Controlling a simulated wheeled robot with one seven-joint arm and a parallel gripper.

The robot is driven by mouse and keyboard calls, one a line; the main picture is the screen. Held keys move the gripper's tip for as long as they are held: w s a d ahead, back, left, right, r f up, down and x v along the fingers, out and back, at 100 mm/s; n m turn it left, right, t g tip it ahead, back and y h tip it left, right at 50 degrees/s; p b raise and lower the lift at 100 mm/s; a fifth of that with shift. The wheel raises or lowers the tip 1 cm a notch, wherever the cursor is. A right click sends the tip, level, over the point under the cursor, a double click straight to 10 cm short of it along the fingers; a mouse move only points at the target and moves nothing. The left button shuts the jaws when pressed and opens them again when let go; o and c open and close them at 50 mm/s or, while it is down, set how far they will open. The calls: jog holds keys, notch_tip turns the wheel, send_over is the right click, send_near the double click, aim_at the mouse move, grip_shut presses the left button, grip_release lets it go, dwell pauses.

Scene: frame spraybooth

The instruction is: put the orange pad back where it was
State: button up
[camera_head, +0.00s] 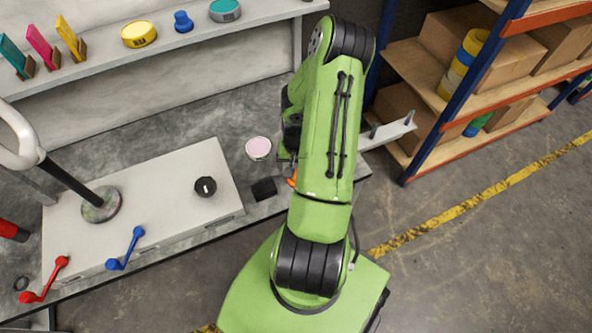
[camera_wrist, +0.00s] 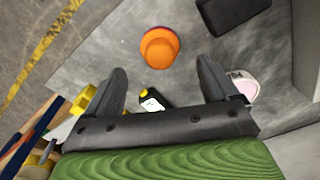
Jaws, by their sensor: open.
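An orange rounded piece with a purple rim, which looks like the orange pad (camera_wrist: 159,50), stands on the grey worktop in the wrist view. In the head view only a small orange part of it (camera_head: 292,182) shows beside my arm. My gripper (camera_wrist: 162,68) is open, its two dark fingers apart with nothing held. The orange piece appears beyond the fingertips, roughly centred between them; I cannot tell the distance. In the head view my arm mostly hides the gripper.
A black block (camera_head: 264,188) and a pink-topped round tin (camera_head: 258,148) are close to the orange piece. A raised white panel (camera_head: 150,205) with a black knob lies left. The back shelf (camera_head: 160,50) holds coloured pieces, including a blue knobbed one (camera_head: 183,21). A storage rack stands right.

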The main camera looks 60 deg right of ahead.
jog(key=w+a+r+n+t+h, duration=0.15)
jog(key=a+r, duration=0.25)
jog(key=r, duration=0.5)
jog(key=w+a+r+n+p, duration=0.1)
jog(key=w+a+r+n, duration=0.1)
jog(key=a+r, duration=0.5)
jog(key=w+a+r+n+t+h, duration=0.1)
jog(key=w+a+r+n, duration=0.1)
jog(key=r, duration=0.9)
jog(key=s+a+r+n+t+y, duration=0.1)
jog(key=s+a+r+n, duration=0.1)
jog(key=s+a+r, duration=0.2)
jog(key=s+a+r+n+t+y, duration=0.1)
jog(key=s+a+r+n+t, duration=0.1)
jog(key=s+a+r, duration=0.3)
jog(key=s+a+n, duration=0.1)
jog(key=a, duration=0.3)
jog(key=shift+s+a+r+n+y, duration=0.25)
jog(key=shift+s+r+n+y, duration=0.05)
jog(key=shift+n+y, duration=0.05)
jog(key=shift+r, duration=0.1)
